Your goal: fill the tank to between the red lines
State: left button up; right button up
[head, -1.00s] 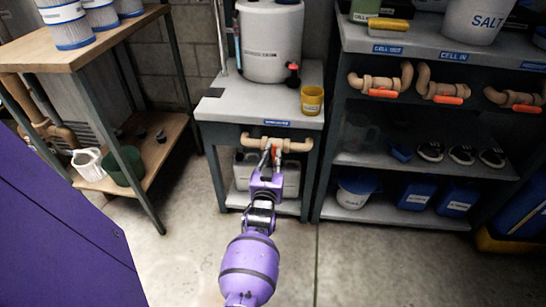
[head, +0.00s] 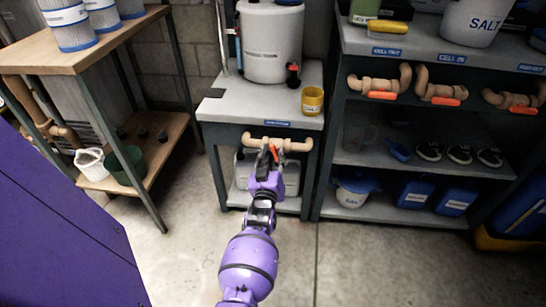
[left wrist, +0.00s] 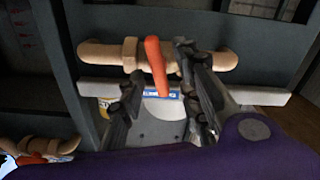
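A white tank (head: 272,45) stands on a small grey table. No red lines can be made out on it in the head view. Under the tabletop's front edge runs a tan pipe (head: 293,146) with an orange valve handle (head: 274,153). The pipe (left wrist: 100,54) and the handle (left wrist: 155,64) also show in the left wrist view. My left gripper (head: 265,155) is at the handle. In the left wrist view its fingers (left wrist: 158,80) are apart, one on each side of the handle, with gaps visible. My right gripper is not in view.
A yellow cup (head: 312,101) stands at the table's right front corner. To the right, a shelf unit (head: 430,50) has similar tan pipes with orange handles. A wooden bench (head: 90,45) stands at left. The floor (head: 380,265) at front right is clear.

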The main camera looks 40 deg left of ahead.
pick_arm(q)
jog(key=v, duration=1.2)
jog(key=shift+s+f, duration=0.1)
jog(key=shift+s, duration=0.05)
dwell(0.3)
